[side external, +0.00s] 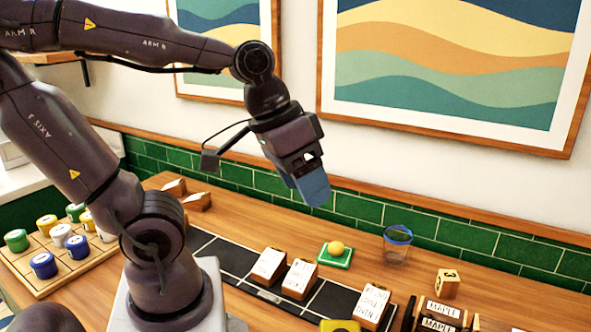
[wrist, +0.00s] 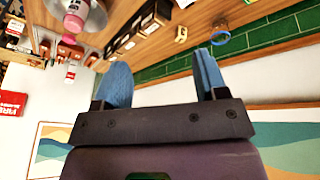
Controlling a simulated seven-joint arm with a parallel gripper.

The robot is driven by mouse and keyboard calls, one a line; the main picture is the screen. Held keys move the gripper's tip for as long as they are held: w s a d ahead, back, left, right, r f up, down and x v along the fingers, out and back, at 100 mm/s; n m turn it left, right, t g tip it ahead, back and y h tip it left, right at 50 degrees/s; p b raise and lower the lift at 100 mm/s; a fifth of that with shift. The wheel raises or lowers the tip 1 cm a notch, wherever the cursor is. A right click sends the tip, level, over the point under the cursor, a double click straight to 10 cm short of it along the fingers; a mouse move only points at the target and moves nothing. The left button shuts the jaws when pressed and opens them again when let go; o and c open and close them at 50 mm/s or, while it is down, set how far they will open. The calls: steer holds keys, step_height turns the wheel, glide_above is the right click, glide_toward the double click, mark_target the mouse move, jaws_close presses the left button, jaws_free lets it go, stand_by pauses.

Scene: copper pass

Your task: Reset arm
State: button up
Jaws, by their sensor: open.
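My gripper (side external: 312,192) hangs in the air above the table, tilted down to the right, in the side view. Its blue fingers overlap there. In the wrist view my gripper (wrist: 160,70) shows two blue fingers spread apart with nothing between them. The arm is bent, with its forearm running across the top left of the side view.
A green tiled wall (side external: 455,236) stands behind.

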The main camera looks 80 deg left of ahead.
steer(key=shift+s+a+r+m+t+y, duration=0.15)
steer(key=shift+s+r+m+t+y, duration=0.4)
steer(key=shift+r+m+t, duration=0.2)
stand_by(0.8)
